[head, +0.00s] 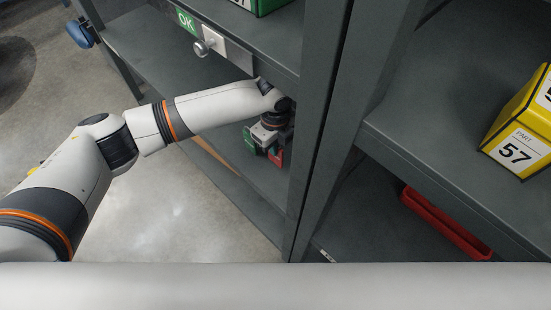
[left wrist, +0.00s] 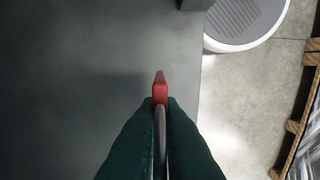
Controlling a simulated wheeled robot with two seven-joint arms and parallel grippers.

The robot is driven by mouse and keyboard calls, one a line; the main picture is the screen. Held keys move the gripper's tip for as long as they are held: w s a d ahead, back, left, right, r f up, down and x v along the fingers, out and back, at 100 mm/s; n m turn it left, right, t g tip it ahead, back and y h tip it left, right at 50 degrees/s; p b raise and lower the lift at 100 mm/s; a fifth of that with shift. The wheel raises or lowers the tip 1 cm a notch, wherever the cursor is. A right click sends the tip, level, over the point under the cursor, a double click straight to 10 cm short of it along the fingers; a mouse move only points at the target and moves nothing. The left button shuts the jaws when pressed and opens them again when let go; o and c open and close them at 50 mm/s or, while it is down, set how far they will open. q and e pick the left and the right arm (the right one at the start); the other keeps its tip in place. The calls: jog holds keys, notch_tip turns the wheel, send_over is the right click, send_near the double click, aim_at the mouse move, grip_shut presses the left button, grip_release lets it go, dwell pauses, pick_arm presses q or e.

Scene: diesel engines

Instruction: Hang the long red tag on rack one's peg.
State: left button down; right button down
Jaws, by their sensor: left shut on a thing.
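My left gripper (head: 265,148) is below the left rack's upper shelf, close to the dark upright. Its green fingers are shut on a red tag (head: 277,157), of which only a small part shows. In the left wrist view the red tag (left wrist: 160,92) sticks out beyond the fingertips (left wrist: 160,112), with a thin grey curved strip between the fingers. The rest of the tag is hidden. A silver round-ended peg (head: 202,47) stands out from a white plate on the left rack's shelf front, beside a green OK label (head: 186,21). My right gripper is out of view.
The dark upright (head: 325,120) stands just right of my left gripper. A yellow PART 57 box (head: 520,125) sits on the right rack's shelf, above a red tray (head: 445,224). A lower shelf (head: 235,190) lies under my left gripper. Open floor (head: 180,215) lies left.

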aim_at(275, 158)
pick_arm(q)
notch_tip(275, 158, down, 4)
jog(key=shift+f+p, duration=0.15)
jog(key=shift+p, duration=0.15)
jog(key=shift+f, duration=0.45)
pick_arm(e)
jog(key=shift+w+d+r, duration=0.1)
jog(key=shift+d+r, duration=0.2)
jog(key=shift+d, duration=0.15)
pick_arm(q)
jog(key=shift+f, duration=0.1)
jog(key=shift+f, duration=0.15)
jog(key=c, duration=1.6)
grip_release()
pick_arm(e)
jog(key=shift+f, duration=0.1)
